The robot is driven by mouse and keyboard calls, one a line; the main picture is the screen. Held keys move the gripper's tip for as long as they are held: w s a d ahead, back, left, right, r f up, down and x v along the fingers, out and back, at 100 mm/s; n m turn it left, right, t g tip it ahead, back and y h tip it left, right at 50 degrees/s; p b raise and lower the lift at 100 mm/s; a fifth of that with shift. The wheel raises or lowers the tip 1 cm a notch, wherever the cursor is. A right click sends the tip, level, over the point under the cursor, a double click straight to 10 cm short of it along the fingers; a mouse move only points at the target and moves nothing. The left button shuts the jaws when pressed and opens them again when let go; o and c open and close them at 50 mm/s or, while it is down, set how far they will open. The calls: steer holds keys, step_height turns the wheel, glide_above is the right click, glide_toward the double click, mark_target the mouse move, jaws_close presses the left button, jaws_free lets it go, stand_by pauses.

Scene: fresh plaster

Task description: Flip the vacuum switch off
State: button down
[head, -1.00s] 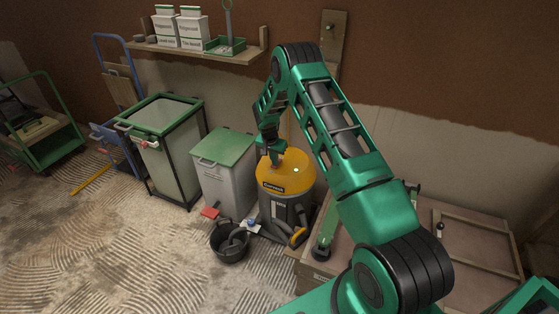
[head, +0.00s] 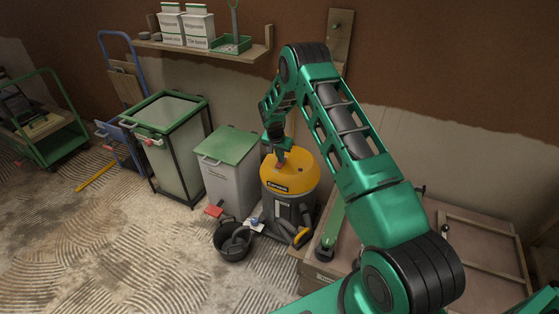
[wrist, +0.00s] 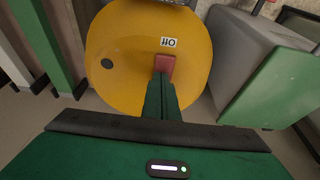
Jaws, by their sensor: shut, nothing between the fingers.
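The vacuum (head: 290,175) is a drum with a yellow lid and a grey body, standing on the floor in the middle of the head view. In the wrist view its yellow lid (wrist: 130,40) carries a red rocker switch (wrist: 165,63). A white label (wrist: 169,42) beside the switch appears upside down and seems to read Off. A round lamp (wrist: 107,63) on the lid is dark. My gripper (wrist: 163,80) is shut and empty, its fingertips at the near end of the switch and partly covering it. In the head view my gripper (head: 281,162) is over the lid; contact is unclear.
A grey bin with a green lid (head: 227,146) stands close left of the vacuum. A black bucket (head: 233,241) is on the floor in front. A wooden crate (head: 470,235) is at the right. A shelf (head: 205,48) hangs behind.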

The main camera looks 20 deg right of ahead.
mark_target(280, 165)
steer(key=v, duration=0.4)
steer(key=shift+w+d+r, duration=0.2)
steer(key=shift+r, duration=0.2)
steer(key=s+a+v, duration=0.1)
steer(key=v, duration=0.8)
steer(key=shift+a+f, duration=0.2)
steer(key=shift+f, duration=0.05)
steer(key=shift+s, duration=0.1)
steer(key=s+d+r+n+g, duration=0.1)
steer(key=s+d+r, duration=0.3)
steer(key=s+r, duration=0.7)
steer(key=s+d+r+g, duration=0.1)
steer(key=s+d+r, duration=0.4)
steer(key=s+r, duration=0.55)
steer(key=s+a+r+n+y, duration=0.1)
steer(key=s+a+r, duration=0.1)
steer(key=s, duration=1.4)
steer(key=s+a+r+n+y, duration=0.1)
steer(key=s+a+r+y, duration=0.1)
steer(key=s, duration=1.4)
steer(key=shift+s+a, duration=0.35)
